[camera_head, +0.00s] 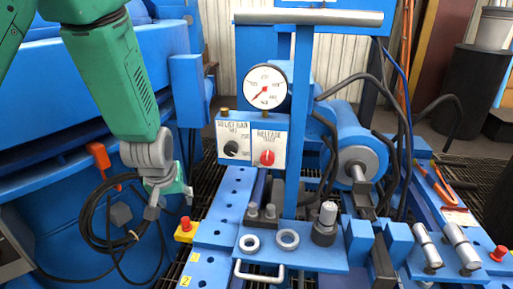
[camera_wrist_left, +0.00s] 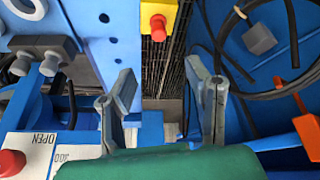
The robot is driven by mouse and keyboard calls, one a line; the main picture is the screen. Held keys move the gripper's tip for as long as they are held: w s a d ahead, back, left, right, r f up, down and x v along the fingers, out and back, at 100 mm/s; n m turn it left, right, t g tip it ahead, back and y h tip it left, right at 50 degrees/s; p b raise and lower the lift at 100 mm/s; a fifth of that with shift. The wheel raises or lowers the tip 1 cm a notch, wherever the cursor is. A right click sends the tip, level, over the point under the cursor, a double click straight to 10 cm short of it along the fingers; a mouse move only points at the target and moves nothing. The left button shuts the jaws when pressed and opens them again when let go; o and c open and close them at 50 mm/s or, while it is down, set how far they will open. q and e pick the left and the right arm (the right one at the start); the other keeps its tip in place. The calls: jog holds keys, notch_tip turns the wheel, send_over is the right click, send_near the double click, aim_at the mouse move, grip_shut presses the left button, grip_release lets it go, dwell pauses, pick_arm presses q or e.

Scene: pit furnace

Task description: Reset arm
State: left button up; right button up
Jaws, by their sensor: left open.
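My left arm, green with a grey wrist, comes down from the top left in the head view. My left gripper (camera_head: 153,205) hangs in front of the blue drum, left of the control box, and partly overlaps the coiled black cable in that view. In the left wrist view my left gripper (camera_wrist_left: 163,78) shows two grey fingers apart, with nothing held between them. Beyond them are a dark floor grating and blue metal. My right arm and gripper are in neither view.
A blue machine carries a pressure gauge (camera_head: 264,87) and a white control panel (camera_head: 252,141) with black and red knobs. Red-topped yellow block (camera_head: 186,230) sits low. Pliers (camera_head: 440,185) lie right.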

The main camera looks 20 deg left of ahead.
pick_arm(q)
jog(key=s+d+f+m+g+p, duration=0.1)
jog(key=s+d+f+m+p, duration=0.1)
jog(key=s, duration=0.6)
jog(key=s+d+f+m+g+h+p, duration=0.1)
jog(key=s+d+f+m+p, duration=0.1)
jog(key=s+d+f, duration=0.3)
jog(key=s+d+f+m+g+h+p, duration=0.1)
jog(key=s+d+f+m+p, duration=0.2)
jog(key=s+f, duration=0.3)
jog(key=s+p, duration=0.1)
jog(key=s, duration=0.4)
jog(key=shift+s+d+f, duration=0.2)
jog(key=shift+f, duration=0.2)
jog(key=shift+w, duration=0.15)
